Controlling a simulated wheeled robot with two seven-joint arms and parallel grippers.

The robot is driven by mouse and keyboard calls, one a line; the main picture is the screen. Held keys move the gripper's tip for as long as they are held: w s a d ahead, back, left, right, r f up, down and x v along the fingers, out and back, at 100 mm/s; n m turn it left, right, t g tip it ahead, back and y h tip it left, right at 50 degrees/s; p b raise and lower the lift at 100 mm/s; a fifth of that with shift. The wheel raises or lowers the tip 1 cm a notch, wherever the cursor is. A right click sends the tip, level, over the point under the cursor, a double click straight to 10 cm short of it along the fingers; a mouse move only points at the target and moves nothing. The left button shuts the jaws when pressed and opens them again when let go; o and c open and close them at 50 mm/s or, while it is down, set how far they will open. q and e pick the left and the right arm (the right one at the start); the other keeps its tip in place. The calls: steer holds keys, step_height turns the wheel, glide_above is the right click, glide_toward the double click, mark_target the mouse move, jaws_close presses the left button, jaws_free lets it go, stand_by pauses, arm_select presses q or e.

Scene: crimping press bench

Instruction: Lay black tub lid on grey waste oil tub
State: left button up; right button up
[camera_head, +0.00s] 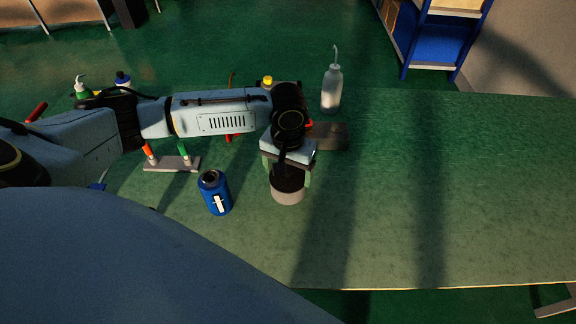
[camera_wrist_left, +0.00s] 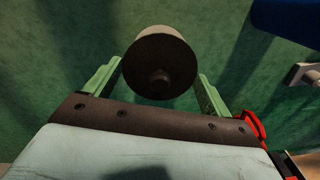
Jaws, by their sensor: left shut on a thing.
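The black tub lid (camera_head: 288,180) is a dark round disc. It sits between the green fingers of my left gripper (camera_head: 288,178), directly over the grey waste oil tub (camera_head: 287,196). The left gripper is shut on the lid and points down. Whether the lid touches the tub's rim or hovers just above it, I cannot tell. My right gripper is not in view.
A grey rack with orange and green pieces (camera_head: 172,164) lies further left. A dark block (camera_head: 329,136) and a clear wash bottle (camera_head: 331,90) stand behind. The bench (camera_head: 460,190) is clear to the right.

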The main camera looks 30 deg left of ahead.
mark_target(288, 170)
arm_select(q)
steer(key=o, duration=0.8)
steer(key=shift+o, duration=0.2)
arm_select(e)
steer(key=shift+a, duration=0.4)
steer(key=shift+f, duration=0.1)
arm_select(q)
steer(key=shift+r+b, duration=0.35)
step_height(288, 170, up, 5)
steer(key=shift+r+p, duration=0.15)
steer(key=shift+p, duration=0.5)
step_height(288, 170, up, 7)
steer(key=p, duration=0.1)
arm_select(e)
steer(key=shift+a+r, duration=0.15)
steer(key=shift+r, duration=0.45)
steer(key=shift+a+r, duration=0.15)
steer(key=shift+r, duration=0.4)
